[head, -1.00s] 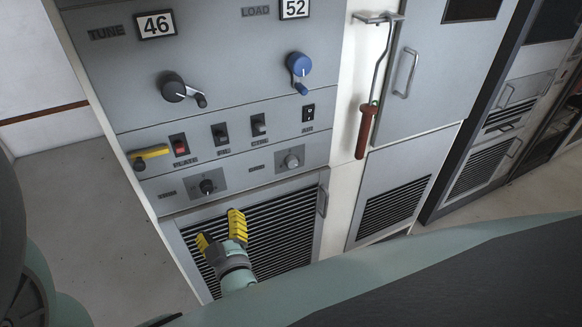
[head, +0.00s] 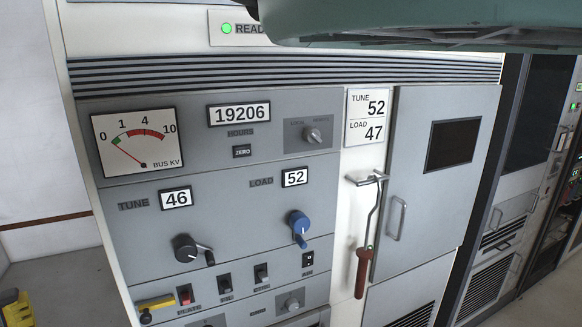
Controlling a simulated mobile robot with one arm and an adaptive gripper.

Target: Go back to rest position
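My gripper (head: 15,308) shows only in part at the lower left corner of the head view, as yellow finger pads. A green-grey part of my own arm (head: 420,25) spans the top right of the view.
A red-handled lever (head: 362,272) hangs on the white strip (head: 364,158). Floor (head: 60,275) shows at lower left.

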